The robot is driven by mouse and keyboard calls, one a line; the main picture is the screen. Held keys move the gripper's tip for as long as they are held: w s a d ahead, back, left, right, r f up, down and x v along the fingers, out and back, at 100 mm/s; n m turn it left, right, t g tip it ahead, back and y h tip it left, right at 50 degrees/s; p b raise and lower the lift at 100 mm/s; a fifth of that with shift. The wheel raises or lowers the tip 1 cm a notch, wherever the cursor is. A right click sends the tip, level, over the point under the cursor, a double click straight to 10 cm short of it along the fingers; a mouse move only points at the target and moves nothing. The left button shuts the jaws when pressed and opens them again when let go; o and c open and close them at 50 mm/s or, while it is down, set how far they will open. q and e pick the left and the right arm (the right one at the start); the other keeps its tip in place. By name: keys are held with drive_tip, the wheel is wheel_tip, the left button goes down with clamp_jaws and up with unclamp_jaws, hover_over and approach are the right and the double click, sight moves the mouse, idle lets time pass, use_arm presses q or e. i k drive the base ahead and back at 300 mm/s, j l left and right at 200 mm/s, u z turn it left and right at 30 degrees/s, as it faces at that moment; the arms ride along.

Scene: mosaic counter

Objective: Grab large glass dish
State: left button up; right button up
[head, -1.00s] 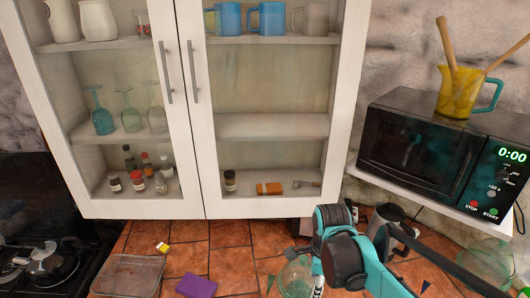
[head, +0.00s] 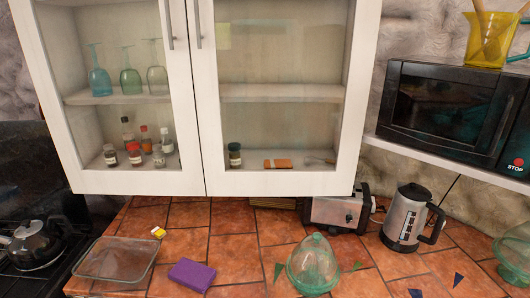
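A large rectangular clear glass dish (head: 114,259) lies on the tiled counter at the left of the head view, beside the stove. It looks empty, and the orange tiles show through it. Neither of my grippers is in view now.
A purple block (head: 191,275) and a small yellow-and-white item (head: 158,232) lie right of the dish. A green glass dome (head: 314,264), toaster (head: 338,209) and kettle (head: 405,218) stand further right. The kettle (head: 35,245) on the stove is left. A cabinet (head: 270,184) overhangs the counter.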

sight(114, 261)
drive_tip(key=u, duration=1.3)
drive_tip(key=i+z, duration=0.3)
drive_tip(key=i+j+z, duration=0.1)
drive_tip(key=i+z, duration=0.2)
drive_tip(key=i, duration=0.15)
